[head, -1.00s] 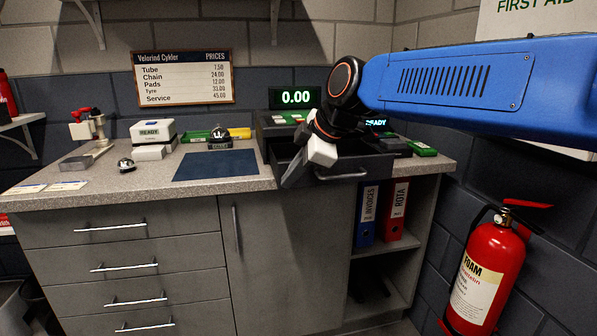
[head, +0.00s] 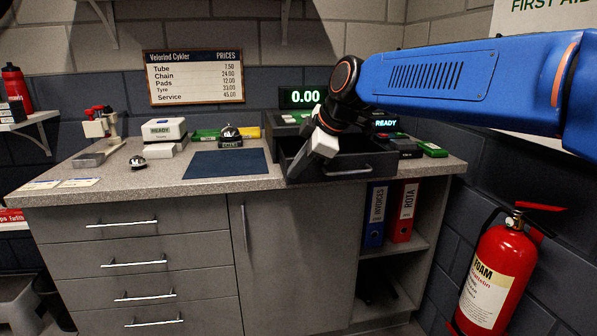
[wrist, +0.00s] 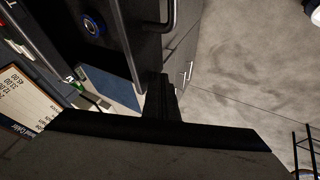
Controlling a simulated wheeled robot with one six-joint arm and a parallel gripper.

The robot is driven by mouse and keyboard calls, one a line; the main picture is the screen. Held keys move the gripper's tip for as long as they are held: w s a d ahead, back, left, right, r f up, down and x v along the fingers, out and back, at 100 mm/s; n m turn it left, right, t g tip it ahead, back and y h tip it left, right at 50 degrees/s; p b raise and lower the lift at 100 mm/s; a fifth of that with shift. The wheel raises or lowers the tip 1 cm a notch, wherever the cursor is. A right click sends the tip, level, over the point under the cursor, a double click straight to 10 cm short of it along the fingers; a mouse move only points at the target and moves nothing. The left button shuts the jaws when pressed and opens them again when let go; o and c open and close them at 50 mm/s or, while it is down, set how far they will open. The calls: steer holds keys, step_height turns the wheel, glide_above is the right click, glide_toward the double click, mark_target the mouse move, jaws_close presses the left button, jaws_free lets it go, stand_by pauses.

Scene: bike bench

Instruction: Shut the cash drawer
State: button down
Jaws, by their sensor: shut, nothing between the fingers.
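The cash drawer (head: 350,168) is a dark grey tray with a bar handle on its front. It stands pulled out toward me from under the dark till (head: 276,130) on the counter's right half. In the wrist view, the drawer's front and handle (wrist: 158,24) show at the top. My gripper (head: 297,173) is shut and empty, pointing down at the left end of the drawer's front. Its dark fingers (wrist: 161,98) also show in the wrist view. I cannot tell whether they touch the drawer. My gripper hides part of the drawer's left side.
A card terminal (head: 386,123) and a green box (head: 432,150) are to the right. A red fire extinguisher (head: 495,275) stands right of the counter.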

steer(key=w+a, duration=0.1)
steer(key=w, duration=0.4)
steer(key=w+a, duration=0.2)
steer(key=w, duration=0.4)
steer(key=w+a, duration=0.1)
steer(key=w, duration=0.5)
steer(key=shift+a, duration=0.4)
steer(key=shift+w+a+r, duration=0.1)
steer(key=shift+w, duration=0.35)
steer(key=shift+s, duration=0.1)
